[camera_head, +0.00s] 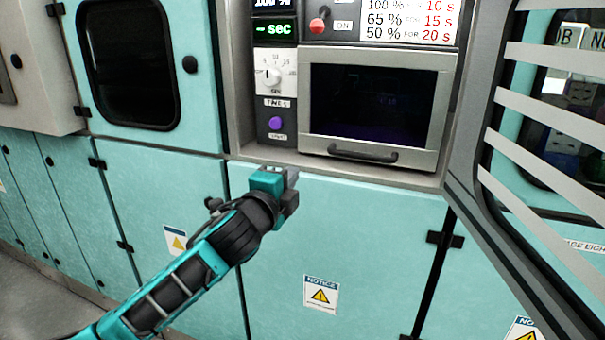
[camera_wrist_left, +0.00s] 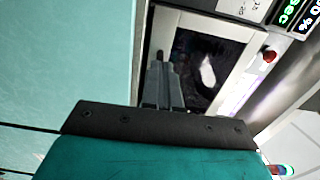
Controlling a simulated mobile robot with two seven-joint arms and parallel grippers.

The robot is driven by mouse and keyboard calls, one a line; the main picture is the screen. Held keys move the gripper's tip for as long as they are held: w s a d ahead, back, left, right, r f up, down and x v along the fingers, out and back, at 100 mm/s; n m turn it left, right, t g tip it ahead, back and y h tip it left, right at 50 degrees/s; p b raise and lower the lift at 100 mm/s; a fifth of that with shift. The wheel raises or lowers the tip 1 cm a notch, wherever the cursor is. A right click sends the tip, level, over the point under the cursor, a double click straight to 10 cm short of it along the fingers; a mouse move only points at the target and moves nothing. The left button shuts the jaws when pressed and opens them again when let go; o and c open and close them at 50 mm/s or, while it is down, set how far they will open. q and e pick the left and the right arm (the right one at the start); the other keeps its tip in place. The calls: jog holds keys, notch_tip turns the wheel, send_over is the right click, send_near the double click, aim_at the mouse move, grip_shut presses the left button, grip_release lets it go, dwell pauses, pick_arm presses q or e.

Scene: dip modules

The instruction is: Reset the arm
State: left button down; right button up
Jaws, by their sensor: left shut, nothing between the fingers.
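My left arm comes in from the lower left in the head view. Its gripper (camera_head: 291,190) is shut and empty, in front of the teal panel just below the control unit. In the left wrist view the shut fingers (camera_wrist_left: 163,85) point toward the dark window door (camera_wrist_left: 205,70), overlapping its edge in the picture. In the head view this door (camera_head: 375,105) is closed, with a dark handle (camera_head: 363,153) along its bottom. My right gripper is not in view.
Left of the door are a white dial (camera_head: 270,75), a purple button (camera_head: 276,123) and a green "sec" display (camera_head: 273,31). A red switch (camera_head: 318,22) sits above. A slatted grey frame (camera_head: 545,120) stands out at the right. Teal cabinet panels (camera_head: 330,250) fill the area below.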

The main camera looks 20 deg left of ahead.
pick_arm(q)
jog(key=s+d+f+n+g, duration=0.2)
jog(key=s+f+n, duration=0.6)
jog(key=s+f, duration=0.6)
jog(key=s+d+f+n+g+h, duration=0.1)
jog(key=s+f+n+g, duration=0.4)
jog(key=s+f, duration=0.9)
notch_tip(320, 180, down, 6)
jog(key=d+n, duration=0.1)
jog(key=n, duration=0.1)
jog(key=shift+r+n, duration=0.2)
jog(key=shift+n, duration=0.2)
